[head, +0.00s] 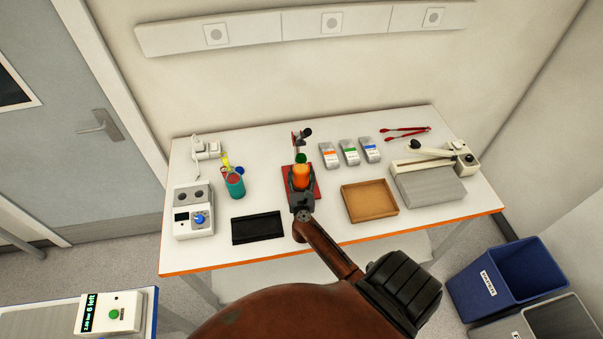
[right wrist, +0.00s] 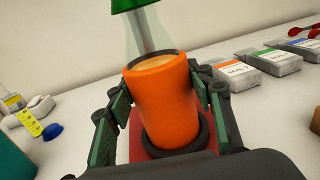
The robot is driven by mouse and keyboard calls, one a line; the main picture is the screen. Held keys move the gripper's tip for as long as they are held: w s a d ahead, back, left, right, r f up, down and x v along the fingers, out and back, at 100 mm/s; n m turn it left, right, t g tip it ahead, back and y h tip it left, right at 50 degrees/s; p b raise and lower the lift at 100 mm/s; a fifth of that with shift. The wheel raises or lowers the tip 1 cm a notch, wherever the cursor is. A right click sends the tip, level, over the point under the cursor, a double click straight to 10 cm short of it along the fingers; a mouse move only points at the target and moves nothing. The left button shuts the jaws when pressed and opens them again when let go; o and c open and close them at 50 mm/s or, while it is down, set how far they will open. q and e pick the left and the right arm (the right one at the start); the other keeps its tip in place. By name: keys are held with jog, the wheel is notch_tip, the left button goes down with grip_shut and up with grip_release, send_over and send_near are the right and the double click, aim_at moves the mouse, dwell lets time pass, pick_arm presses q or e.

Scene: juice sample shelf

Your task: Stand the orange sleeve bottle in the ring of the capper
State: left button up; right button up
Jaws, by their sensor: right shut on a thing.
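The orange sleeve bottle (head: 301,177) is between the fingers of my right gripper (head: 301,194), at the capper (head: 317,187) with its red base. In the right wrist view the bottle (right wrist: 165,100) leans slightly, and the fingers of my right gripper (right wrist: 165,110) flank it on both sides. The bottle's lower end is at the dark ring (right wrist: 203,133) on the red base; I cannot tell if it is fully seated. The capper's green head (right wrist: 126,5) is above and behind the bottle's open top. My left gripper is not in view.
A teal container (head: 235,185) stands to the left, with a black tray (head: 257,228) nearer the front. A wooden tray (head: 369,217) lies to the right. A blue bin (head: 508,280) is on the floor at right.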

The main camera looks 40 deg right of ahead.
jog(key=shift+f, duration=0.1)
jog(key=o, duration=1.3)
jog(key=shift+c, duration=0.2)
jog(key=shift+o, duration=1)
jog(key=shift+f, duration=0.1)
jog(key=shift+s+a, duration=0.1)
jog(key=v, duration=1.1)
jog(key=shift+s+a, duration=0.25)
jog(key=shift+s, duration=0.05)
